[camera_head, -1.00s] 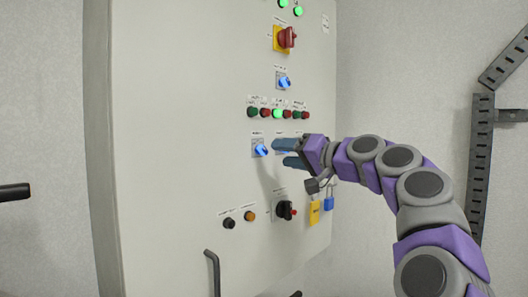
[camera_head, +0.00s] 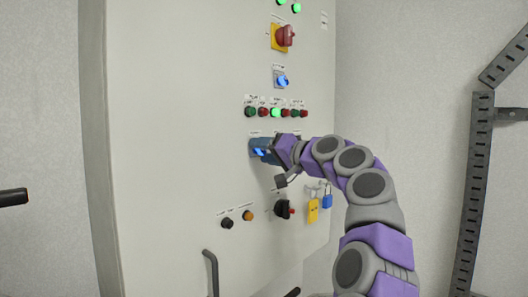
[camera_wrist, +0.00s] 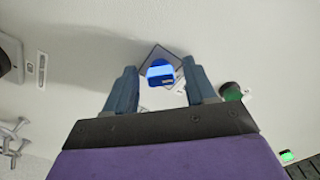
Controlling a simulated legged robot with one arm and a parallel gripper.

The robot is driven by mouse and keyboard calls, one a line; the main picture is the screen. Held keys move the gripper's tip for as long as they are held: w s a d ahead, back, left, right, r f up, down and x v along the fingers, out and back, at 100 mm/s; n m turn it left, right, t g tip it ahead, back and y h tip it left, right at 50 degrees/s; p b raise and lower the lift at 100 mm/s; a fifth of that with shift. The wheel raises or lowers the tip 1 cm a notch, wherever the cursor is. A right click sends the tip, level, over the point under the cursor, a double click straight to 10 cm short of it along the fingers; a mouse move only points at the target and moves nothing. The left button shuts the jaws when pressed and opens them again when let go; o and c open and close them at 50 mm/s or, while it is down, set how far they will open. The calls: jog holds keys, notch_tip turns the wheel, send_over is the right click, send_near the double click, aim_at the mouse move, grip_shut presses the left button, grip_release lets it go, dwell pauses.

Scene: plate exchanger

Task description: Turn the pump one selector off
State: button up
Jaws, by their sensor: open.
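The lower blue selector (camera_head: 259,152) sits on the light cabinet panel, largely covered by my gripper in the head view. In the wrist view the blue selector knob (camera_wrist: 160,73), on its square plate, lies between and beyond my fingertips. My gripper (camera_head: 262,150) is open, its two blue-grey fingers on either side of the knob; in the wrist view the open gripper (camera_wrist: 162,88) shows gaps to the knob on both sides. Another blue selector (camera_head: 281,80) is higher on the panel. The label texts are too small to read, so I cannot tell which is pump one.
A row of green and red indicators (camera_head: 275,112) is just above the gripper. A red rotary switch on yellow (camera_head: 284,37) is higher. Below are a black rotary switch (camera_head: 283,209), a yellow tag (camera_head: 313,210), a blue padlock (camera_head: 327,200) and a cabinet handle (camera_head: 211,268).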

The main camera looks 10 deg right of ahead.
jog(key=shift+d, duration=0.3)
jog(key=shift+c, duration=1.3)
jog(key=shift+a+f, duration=0.1)
jog(key=shift+a, duration=0.1)
grip_shut()
jog(key=shift+m+p, duration=0.4)
jog(key=shift+p, duration=0.05)
jog(key=m+p, duration=0.5)
jog(key=p, duration=0.1)
jog(key=shift+s, duration=0.1)
jog(key=m+p, duration=0.2)
jog(key=p, duration=0.1)
jog(key=shift+m+p, duration=0.3)
jog(key=shift+m, duration=0.1)
jog(key=shift+f, duration=0.1)
